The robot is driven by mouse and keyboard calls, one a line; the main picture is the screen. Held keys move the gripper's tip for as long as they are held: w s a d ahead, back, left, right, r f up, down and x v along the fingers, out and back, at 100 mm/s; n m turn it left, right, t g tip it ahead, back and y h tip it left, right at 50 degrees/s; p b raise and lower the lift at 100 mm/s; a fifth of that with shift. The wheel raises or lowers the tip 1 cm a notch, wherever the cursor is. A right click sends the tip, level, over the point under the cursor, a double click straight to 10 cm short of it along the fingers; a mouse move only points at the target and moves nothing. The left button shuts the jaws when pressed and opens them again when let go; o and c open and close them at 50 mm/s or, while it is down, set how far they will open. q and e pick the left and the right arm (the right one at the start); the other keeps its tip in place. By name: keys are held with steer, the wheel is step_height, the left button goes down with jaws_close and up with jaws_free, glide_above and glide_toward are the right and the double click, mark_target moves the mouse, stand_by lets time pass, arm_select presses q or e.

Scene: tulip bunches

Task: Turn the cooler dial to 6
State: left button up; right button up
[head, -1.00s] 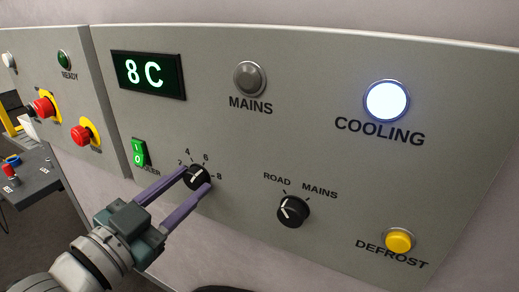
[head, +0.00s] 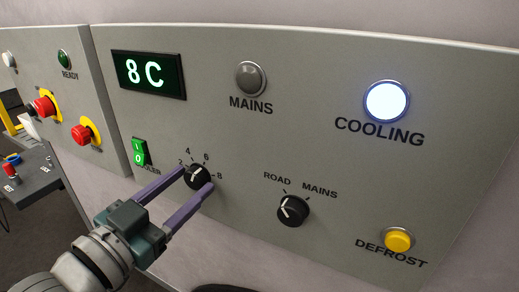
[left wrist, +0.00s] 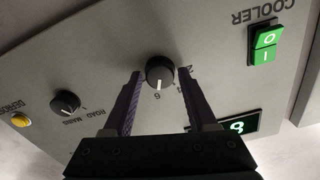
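The cooler dial (head: 197,176) is a black round knob with a white pointer line, set in the grey panel among the marks 2, 4, 6 and 8. In the left wrist view, the dial's (left wrist: 159,72) pointer lines up with the 6. My left gripper (head: 198,177) has its two purple fingers on either side of the dial. In the left wrist view, a small gap shows between each fingertip of the gripper (left wrist: 160,74) and the knob, so it is open around it. My right gripper is not in view.
The display (head: 148,73) reads 8 C. The green cooler switch (head: 139,152) is just left of the dial. The road/mains knob (head: 293,210) is to the right, with the yellow defrost button (head: 398,240) beyond. The cooling lamp (head: 386,101) is lit white; the mains lamp (head: 250,78) is dark.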

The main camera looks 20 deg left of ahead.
arm_select(q)
steer(key=shift+o, duration=1)
steer(key=shift+s, duration=0.1)
steer(key=s, duration=0.9)
steer(key=shift+s+a, duration=0.35)
steer(key=shift+a, duration=0.05)
